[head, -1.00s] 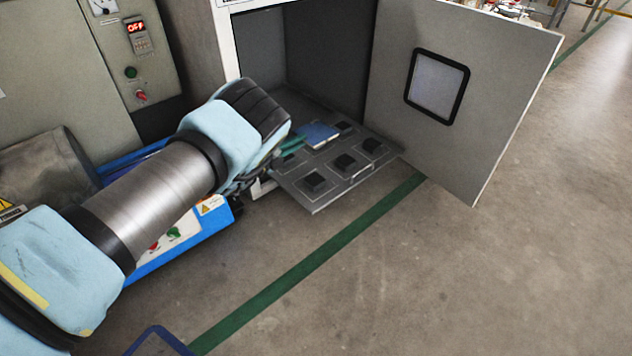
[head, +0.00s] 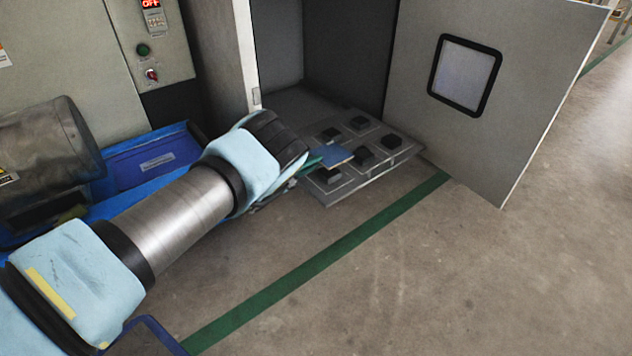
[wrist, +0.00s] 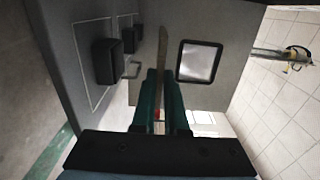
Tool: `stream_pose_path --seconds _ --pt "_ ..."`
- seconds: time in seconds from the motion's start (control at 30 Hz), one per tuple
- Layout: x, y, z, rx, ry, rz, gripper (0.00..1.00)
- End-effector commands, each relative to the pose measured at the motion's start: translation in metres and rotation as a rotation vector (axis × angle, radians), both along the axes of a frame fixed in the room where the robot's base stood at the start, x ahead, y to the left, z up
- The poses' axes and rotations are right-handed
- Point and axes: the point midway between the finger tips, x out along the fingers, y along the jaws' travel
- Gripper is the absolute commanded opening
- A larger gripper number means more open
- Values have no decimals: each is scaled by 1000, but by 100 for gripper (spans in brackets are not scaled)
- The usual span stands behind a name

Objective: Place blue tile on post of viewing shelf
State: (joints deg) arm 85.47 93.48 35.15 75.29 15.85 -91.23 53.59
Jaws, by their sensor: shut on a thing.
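The blue tile (head: 335,157) is at the tip of my gripper (head: 312,162), seen in the head view. My gripper is shut on the tile. In the wrist view the tile shows edge-on as a thin brown strip (wrist: 162,72) between the green fingers (wrist: 160,100). The viewing shelf (head: 372,182) is a grey tray sticking out of the open cabinet, with several black posts, one of them near the shelf's right side (head: 391,141). The tile appears over the shelf's front left part, close to a post; whether it touches one I cannot tell.
The open cabinet door (head: 530,80) with a dark-framed window stands right of the shelf. A control panel (head: 150,50) is at the left, with a blue bin (head: 155,165) below it. The floor (head: 420,280) in front is clear, with a green line.

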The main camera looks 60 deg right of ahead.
Motion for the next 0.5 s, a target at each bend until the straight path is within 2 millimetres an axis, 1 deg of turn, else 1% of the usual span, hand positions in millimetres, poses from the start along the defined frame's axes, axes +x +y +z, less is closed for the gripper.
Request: stream_pose_path --seconds 0.03,0.17,0.3,0.33,0.4,0.5 --pt "0 0 -7 -1 -1 0 0" --pt "0 0 -20 -1 -1 -1 0" --pt "0 0 -46 -1 -1 -1 0" --pt "0 0 -50 -2 0 -1 0" --pt "0 0 -55 -2 0 -1 0" --pt "0 0 -54 -2 0 -1 0"
